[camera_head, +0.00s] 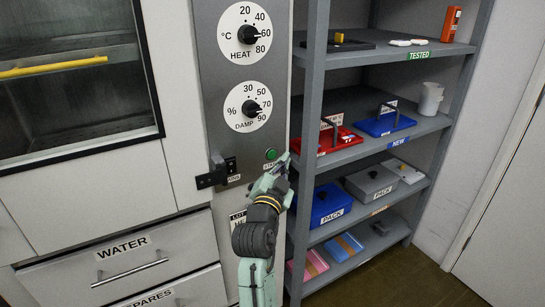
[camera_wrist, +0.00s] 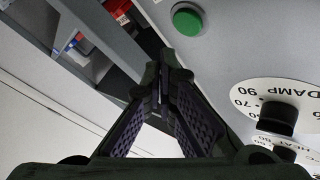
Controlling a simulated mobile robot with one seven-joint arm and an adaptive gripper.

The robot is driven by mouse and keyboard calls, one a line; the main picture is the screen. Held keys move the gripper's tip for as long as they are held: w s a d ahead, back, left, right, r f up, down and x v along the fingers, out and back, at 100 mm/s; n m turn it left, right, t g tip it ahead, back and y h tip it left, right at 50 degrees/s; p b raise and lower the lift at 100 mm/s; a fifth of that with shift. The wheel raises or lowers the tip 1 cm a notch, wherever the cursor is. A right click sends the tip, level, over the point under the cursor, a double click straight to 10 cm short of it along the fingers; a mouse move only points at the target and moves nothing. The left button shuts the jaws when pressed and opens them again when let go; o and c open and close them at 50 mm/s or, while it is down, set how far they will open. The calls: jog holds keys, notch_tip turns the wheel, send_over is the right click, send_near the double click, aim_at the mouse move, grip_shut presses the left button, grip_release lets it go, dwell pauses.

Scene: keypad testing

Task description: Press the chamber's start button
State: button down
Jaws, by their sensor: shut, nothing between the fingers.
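The green start button (camera_head: 271,154) sits on the grey control panel of the chamber, below the DAMP dial, with a partly covered label beside it. In the wrist view the button (camera_wrist: 187,20) is round and green on a pale ring, at the top, beyond and to the right of my fingertips. My gripper (camera_head: 284,161) is shut and empty, just right of the button in the head view. In the wrist view the fingertips (camera_wrist: 163,68) meet near the panel's edge, apart from the button. I cannot tell how far they are from the panel.
The HEAT dial (camera_head: 248,34) and DAMP dial (camera_head: 248,109) are above the button. A black latch (camera_head: 213,178) sticks out at lower left. A grey shelf (camera_head: 313,120) with bins and boxes stands close on the right. WATER and SPARES drawers (camera_head: 130,262) are below left.

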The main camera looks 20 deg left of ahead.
jog(key=shift+w+a, duration=0.6)
jog(key=shift+a, duration=0.15)
jog(key=shift+f+b, duration=0.1)
jog(key=shift+b, duration=0.3)
dwell(0.6)
jog(key=shift+w+a, duration=0.25)
jog(key=shift+a, duration=0.05)
jog(key=shift+w+a+b, duration=0.2)
jog(key=shift+a+b, duration=0.1)
jog(key=shift+b, duration=0.2)
dwell(0.4)
dwell(0.4)
jog(key=shift+s+d, duration=0.45)
jog(key=shift+d, duration=0.15)
jog(key=shift+s+d, duration=0.8)
jog(key=shift+d, duration=0.2)
jog(key=shift+s+d, duration=0.75)
jog(key=shift+d, duration=0.25)
